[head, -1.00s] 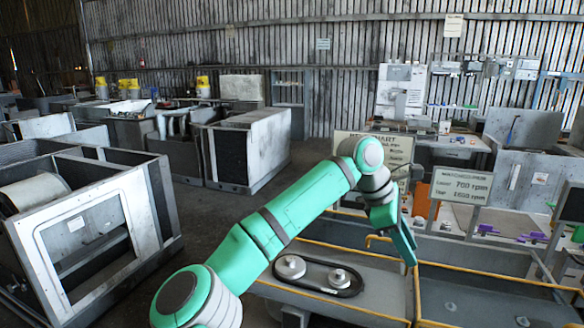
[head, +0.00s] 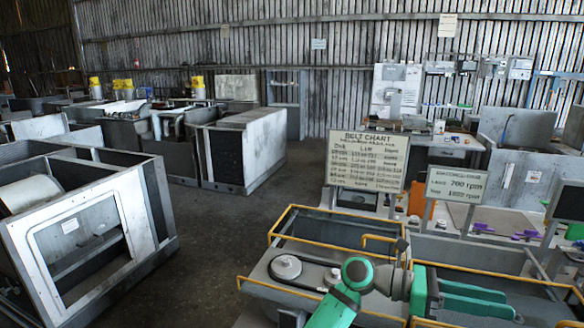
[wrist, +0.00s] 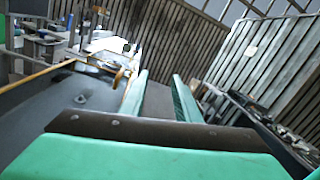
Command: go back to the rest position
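My gripper (head: 508,303) is low at the lower right of the head view, over the grey tray with yellow rails. Its green fingers point to the right. In the wrist view my gripper (wrist: 160,78) has its two fingers apart, with nothing held between them. My green arm comes up from the bottom of the head view. Two pulleys (head: 286,267) with a dark belt sit to the left of my gripper; my arm partly hides the belt.
The yellow-railed tray (head: 310,225) lies around and below my gripper. A belt chart sign (head: 368,162) and a 700 rpm sign (head: 456,187) stand behind it. A grey housing frame (head: 90,235) stands at left. Open floor (head: 225,235) lies between.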

